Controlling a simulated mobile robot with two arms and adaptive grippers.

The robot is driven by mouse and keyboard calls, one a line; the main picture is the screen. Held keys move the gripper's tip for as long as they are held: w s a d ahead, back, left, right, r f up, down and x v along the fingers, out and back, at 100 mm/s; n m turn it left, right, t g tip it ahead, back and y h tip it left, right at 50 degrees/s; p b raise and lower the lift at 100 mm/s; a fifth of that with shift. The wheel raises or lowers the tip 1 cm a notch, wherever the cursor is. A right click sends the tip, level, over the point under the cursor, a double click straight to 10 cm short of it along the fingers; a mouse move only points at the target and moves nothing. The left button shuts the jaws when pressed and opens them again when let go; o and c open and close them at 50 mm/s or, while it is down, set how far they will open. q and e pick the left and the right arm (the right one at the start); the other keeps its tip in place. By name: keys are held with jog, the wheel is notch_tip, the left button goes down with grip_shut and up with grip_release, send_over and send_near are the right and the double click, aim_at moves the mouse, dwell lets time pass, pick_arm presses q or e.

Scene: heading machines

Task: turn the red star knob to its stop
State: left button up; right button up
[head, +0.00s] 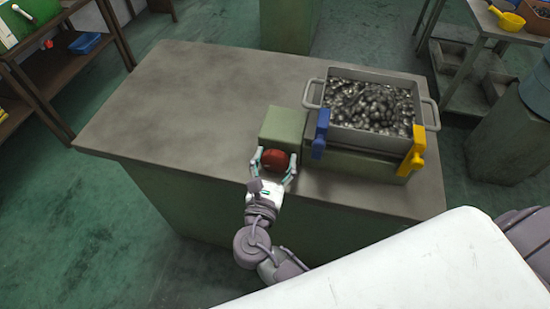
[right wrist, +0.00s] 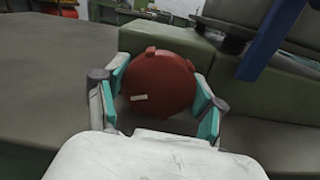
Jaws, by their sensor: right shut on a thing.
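The red star knob (head: 275,159) sits on the front face of a green block (head: 286,125) on the workbench. My right gripper (head: 273,165) is shut on the knob, with one finger on each side of it. In the right wrist view the knob (right wrist: 158,82) fills the space between the teal finger pads (right wrist: 160,98). A short pale mark shows on the lower left of its face, and lobes stand out along its rim. My left gripper is not seen in these views.
Right of the knob, a grey bin (head: 345,137) full of small metal parts stands on a green base, with a blue clamp (head: 321,133) and a yellow clamp (head: 413,152) at its front. The left part of the workbench (head: 180,105) is clear.

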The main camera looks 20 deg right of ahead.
jog(key=shift+m, duration=0.3)
jog(key=o, duration=1.2)
jog(key=shift+c, duration=0.2)
jog(key=v, duration=1.2)
